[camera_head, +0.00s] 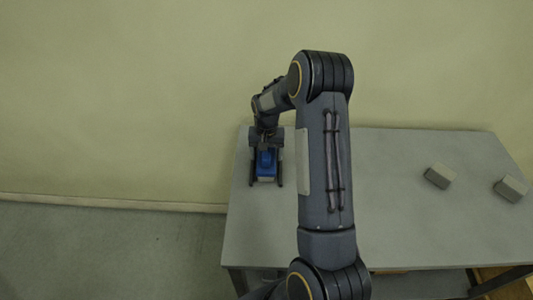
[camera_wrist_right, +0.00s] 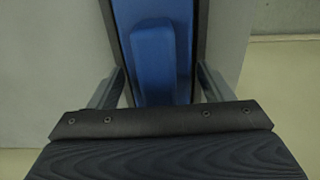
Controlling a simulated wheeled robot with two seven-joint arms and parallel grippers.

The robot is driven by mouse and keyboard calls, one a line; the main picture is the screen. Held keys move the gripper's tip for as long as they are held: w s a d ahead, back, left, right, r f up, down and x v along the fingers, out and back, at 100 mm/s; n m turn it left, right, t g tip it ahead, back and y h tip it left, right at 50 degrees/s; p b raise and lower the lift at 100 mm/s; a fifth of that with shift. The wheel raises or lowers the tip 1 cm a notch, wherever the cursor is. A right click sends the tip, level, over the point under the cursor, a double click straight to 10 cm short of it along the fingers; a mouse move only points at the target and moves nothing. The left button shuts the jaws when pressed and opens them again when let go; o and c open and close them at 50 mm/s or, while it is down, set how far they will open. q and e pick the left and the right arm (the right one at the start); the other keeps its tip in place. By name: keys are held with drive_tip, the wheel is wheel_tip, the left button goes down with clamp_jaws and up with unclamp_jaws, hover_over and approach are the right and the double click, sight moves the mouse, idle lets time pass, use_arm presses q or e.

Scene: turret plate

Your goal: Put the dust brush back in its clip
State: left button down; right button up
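A blue block-like thing (camera_head: 265,161) with a pale front edge is at the left end of the grey table. I cannot tell whether it is the dust brush or a holder. In the right wrist view it is a long blue body (camera_wrist_right: 180,88) with a raised blue part on top and dark strips along both sides. My right gripper (camera_wrist_right: 160,82) is over it, its two fingers apart on either side, with no clear grip. The brush's bristles and the clip cannot be made out. My left gripper is not in view.
The grey table (camera_head: 420,225) carries a grey block (camera_head: 439,176) and another grey block (camera_head: 511,188) on its right side. My right arm crosses the middle of the table. A plain wall stands behind; the table's left edge is close to the blue thing.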

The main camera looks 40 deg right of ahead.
drive_tip(key=shift+o, duration=0.4)
drive_tip(key=shift+r, duration=0.1)
drive_tip(key=shift+r+p, duration=0.35)
drive_tip(key=shift+p, duration=0.05)
wheel_tip(320, 180, up, 11)
drive_tip(key=p, duration=0.7)
drive_tip(key=shift+r, duration=0.2)
drive_tip(key=s+a+r+n+t+y, duration=0.1)
drive_tip(key=s+a+r+t, duration=0.1)
drive_tip(key=s+a+r, duration=0.45)
drive_tip(key=s+a+r+n+t+y, duration=0.15)
drive_tip(key=s+a+r, duration=0.25)
drive_tip(key=r, duration=0.5)
drive_tip(key=s+a+n+t, duration=0.1)
drive_tip(key=s+a+n, duration=0.1)
drive_tip(key=s+a, duration=0.3)
drive_tip(key=s+a+n+t+y, duration=0.1)
drive_tip(key=s+a, duration=0.4)
drive_tip(key=s, duration=0.5)
drive_tip(key=shift+r+n, duration=0.4)
drive_tip(key=shift+n, duration=0.05)
